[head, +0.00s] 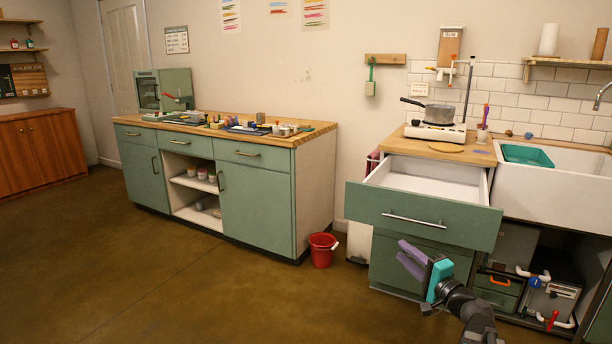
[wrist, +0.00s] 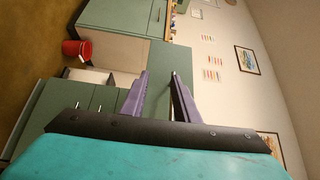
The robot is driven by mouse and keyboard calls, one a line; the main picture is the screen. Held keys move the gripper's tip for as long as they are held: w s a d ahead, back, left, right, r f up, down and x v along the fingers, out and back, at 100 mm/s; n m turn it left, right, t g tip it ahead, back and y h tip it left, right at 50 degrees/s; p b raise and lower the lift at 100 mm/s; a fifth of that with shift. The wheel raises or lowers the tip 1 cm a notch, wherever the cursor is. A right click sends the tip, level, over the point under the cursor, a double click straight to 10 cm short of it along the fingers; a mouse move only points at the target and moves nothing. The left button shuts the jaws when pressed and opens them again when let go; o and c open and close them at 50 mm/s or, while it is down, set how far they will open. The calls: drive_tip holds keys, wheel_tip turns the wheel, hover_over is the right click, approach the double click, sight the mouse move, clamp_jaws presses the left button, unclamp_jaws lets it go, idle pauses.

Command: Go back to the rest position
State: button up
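My gripper (head: 411,261) shows in the head view at the lower right, in front of the green cabinet under the open drawer. Its purple fingers point left and are apart from each other. In the wrist view my gripper (wrist: 160,88) also has its two purple fingers spread, with nothing between them. It touches nothing that I can see. The open drawer (head: 425,215) is pulled out from the cabinet just above my gripper, and the part of its inside that shows is white and bare.
A red bucket (head: 322,250) stands on the floor left of the drawer; it also shows in the wrist view (wrist: 77,49). A long green workbench (head: 256,200) holds jars and tools. A pot (head: 437,112) sits on a hot plate. The brown floor at left is clear.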

drive_tip(key=s+a+f+n+g+y+p, duration=0.1)
drive_tip(key=a+f+g+p, duration=0.2)
drive_tip(key=a+f+p, duration=0.35)
drive_tip(key=s+a+f+n+g+p, duration=0.5)
drive_tip(key=s+a+f+g+p, duration=0.4)
drive_tip(key=s+a+f, duration=0.9)
drive_tip(key=s+d+f+n+g+h+p, duration=0.15)
drive_tip(key=s+f+g, duration=0.3)
drive_tip(key=s, duration=0.45)
drive_tip(key=s+d+f+n+g+h+p, duration=0.1)
drive_tip(key=s+f+n+g+h+p, duration=0.15)
drive_tip(key=s+f, duration=0.45)
drive_tip(key=s+d+n+g+h+p, duration=0.1)
drive_tip(key=s+d+n+g+h, duration=0.1)
drive_tip(key=s+d, duration=0.8)
drive_tip(key=shift+s+n+g+h, duration=0.4)
drive_tip(key=shift+g+h, duration=0.2)
drive_tip(key=shift+h, duration=0.6)
